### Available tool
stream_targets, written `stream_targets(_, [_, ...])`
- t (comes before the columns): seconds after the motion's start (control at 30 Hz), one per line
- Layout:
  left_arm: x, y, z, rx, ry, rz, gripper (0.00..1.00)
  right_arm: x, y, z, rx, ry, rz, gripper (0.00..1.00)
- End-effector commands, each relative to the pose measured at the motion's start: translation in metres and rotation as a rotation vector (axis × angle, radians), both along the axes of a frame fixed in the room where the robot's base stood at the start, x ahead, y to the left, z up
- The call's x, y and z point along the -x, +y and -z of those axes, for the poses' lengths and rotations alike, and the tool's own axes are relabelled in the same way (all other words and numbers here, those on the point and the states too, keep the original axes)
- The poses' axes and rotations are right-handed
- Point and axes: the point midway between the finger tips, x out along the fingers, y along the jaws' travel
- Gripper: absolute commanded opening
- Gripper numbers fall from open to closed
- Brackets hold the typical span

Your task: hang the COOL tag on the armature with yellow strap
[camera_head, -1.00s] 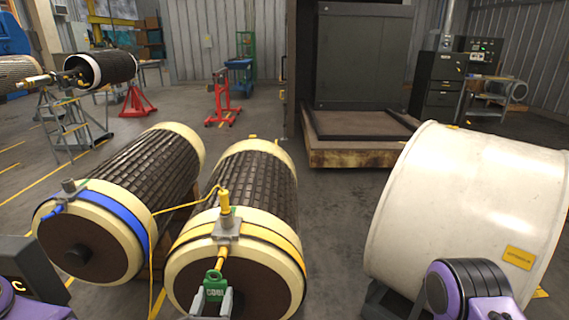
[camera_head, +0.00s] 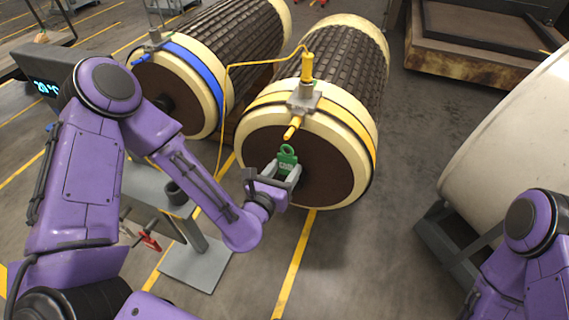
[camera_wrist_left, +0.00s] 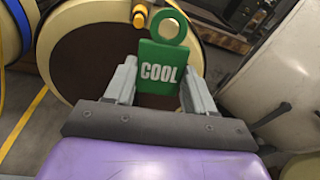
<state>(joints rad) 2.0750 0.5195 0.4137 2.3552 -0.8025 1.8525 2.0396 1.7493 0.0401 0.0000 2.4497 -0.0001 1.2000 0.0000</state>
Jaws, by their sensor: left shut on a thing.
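The green COOL tag (camera_head: 287,166) with a ring on top is held upright in my left gripper (camera_head: 286,175). In the left wrist view the white word COOL on the tag (camera_wrist_left: 163,72) faces me, between the two fingers (camera_wrist_left: 158,85). The armature with yellow strap (camera_head: 262,152) lies behind it, its brown end facing me. A yellow peg (camera_head: 293,128) slants down from the grey clamp on its strap. The tag's ring is just below the peg's tip; in the wrist view the peg (camera_wrist_left: 140,15) shows left of the ring, not through it. My right gripper is out of view.
An armature with blue strap (camera_head: 212,85) lies to the left. A yellow cord (camera_head: 228,100) hangs between the two armatures. A large cream drum (camera_head: 520,150) stands at the right on a dark stand. A grey stand (camera_head: 195,262) is below my left arm.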

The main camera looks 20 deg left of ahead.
Motion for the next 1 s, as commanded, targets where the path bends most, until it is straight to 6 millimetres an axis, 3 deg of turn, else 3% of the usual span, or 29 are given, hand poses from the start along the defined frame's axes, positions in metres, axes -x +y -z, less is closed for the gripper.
stream_targets(0.17, [0.000,0.022,0.012,0.046,0.036,-0.112,0.23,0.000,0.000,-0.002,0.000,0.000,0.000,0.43])
stream_targets(1.0, [-0.051,0.021,0.023,0.060,0.049,-0.111,0.23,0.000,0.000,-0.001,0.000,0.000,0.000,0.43])
